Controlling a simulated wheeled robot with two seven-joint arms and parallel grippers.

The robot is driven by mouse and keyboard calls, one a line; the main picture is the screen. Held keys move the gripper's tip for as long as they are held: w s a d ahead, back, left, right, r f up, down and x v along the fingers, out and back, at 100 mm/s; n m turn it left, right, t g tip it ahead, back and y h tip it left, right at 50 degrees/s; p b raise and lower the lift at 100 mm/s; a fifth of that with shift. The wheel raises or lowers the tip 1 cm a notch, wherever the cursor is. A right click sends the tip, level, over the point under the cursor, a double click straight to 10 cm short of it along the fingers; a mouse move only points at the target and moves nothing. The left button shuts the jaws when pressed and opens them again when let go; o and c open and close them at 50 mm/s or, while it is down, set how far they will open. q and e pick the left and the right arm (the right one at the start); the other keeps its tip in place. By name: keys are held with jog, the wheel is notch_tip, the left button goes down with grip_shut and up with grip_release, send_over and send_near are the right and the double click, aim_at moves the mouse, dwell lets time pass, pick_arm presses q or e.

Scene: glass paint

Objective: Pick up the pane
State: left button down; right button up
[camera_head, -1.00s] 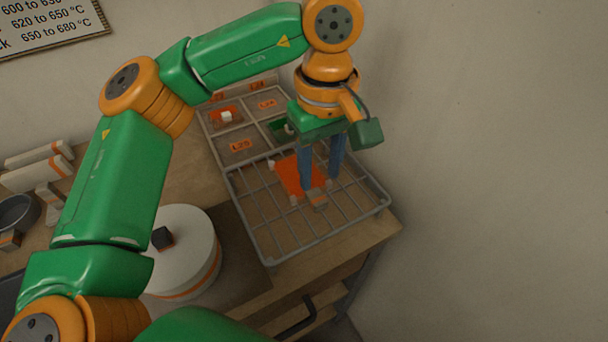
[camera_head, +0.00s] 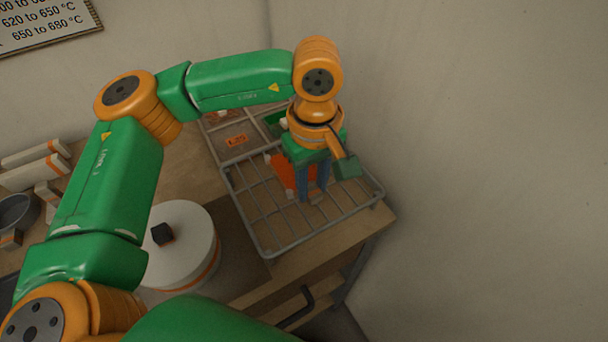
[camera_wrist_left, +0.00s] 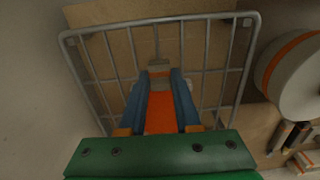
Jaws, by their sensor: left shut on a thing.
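The orange pane (camera_head: 283,172) is at the wire rack (camera_head: 257,232), partly hidden behind my left gripper in the head view. My left gripper (camera_head: 313,194) points down over the rack, its blue fingers close together and shut on the pane. In the left wrist view the orange pane (camera_wrist_left: 160,113) shows between the two fingers (camera_wrist_left: 160,75), with a small pale block at its far end by the fingertips. I cannot tell whether the pane is clear of the wires. My right gripper is not in view.
A divided tray with numbered labels (camera_head: 236,140) stands behind the rack. A round white drum (camera_head: 186,235) with a dark knob is at the left of the rack. Pale bars (camera_head: 35,165) and a grey bowl lie far left. The wall is close on the right.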

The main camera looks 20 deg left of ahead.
pick_arm(q)
notch_tip(320, 180, up, 3)
jog(key=shift+r+b, duration=0.2)
jog(key=shift+b, duration=0.1)
jog(key=s+d+r+p, duration=0.1)
jog(key=s+r, duration=1.1)
jog(key=s, duration=0.2)
jog(key=shift+d+r, duration=0.3)
jog(key=shift+d, duration=0.05)
